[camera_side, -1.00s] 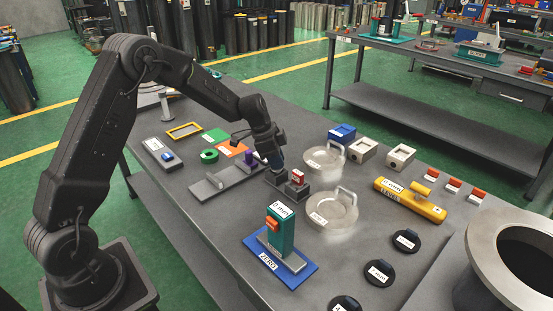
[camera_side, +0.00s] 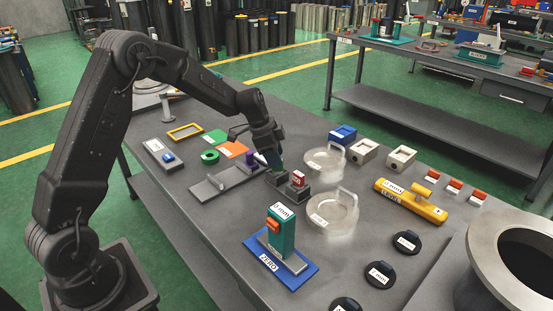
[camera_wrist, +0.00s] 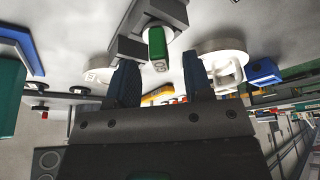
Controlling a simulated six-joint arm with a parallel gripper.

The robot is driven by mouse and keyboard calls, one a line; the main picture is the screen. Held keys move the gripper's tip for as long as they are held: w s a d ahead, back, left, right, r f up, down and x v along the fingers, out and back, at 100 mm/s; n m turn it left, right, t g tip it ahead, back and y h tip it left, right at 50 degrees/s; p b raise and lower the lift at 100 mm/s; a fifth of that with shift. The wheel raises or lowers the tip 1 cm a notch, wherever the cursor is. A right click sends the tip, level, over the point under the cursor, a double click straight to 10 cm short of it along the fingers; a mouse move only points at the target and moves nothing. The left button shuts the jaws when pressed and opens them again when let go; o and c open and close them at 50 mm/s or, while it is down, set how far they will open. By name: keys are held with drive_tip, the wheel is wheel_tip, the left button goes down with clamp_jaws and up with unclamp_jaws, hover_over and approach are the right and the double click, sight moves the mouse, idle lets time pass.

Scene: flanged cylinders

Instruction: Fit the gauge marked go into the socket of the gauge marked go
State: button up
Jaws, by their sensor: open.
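My gripper (camera_wrist: 159,82) is open, with its two blue fingers apart. In the side view my gripper (camera_side: 272,165) is just above a dark grey block (camera_side: 277,179). Beside that, a red gauge (camera_side: 297,178) with a white label stands in a similar block (camera_side: 298,190).
Two clear round pieces with handles, one behind (camera_side: 325,160) and one in front (camera_side: 332,211), stand right of the blocks. A grey stand (camera_side: 225,182) lies to the left. A teal post on a blue base (camera_side: 290,272) is in front. A yellow bar (camera_side: 410,202) lies right.

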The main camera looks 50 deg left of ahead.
drive_tip(key=shift+v, duration=2.55)
drive_tip(key=s+d+r+n+t+y, duration=0.1)
drive_tip(key=s+d+r+n, duration=0.1)
drive_tip(key=s+d+r, duration=0.3)
drive_tip(key=s+d+r+n, duration=0.2)
drive_tip(key=s+d+r, duration=0.1)
drive_tip(key=s+r, duration=0.4)
drive_tip(key=s+d+n+t+y, duration=0.1)
drive_tip(key=s+n, duration=0.1)
drive_tip(key=s, duration=0.7)
drive_tip(key=s+d+n, duration=0.2)
drive_tip(key=s+n, duration=0.1)
drive_tip(key=s, duration=0.6)
drive_tip(key=shift+d+t+y, duration=0.3)
drive_tip(key=shift+t+y, duration=0.1)
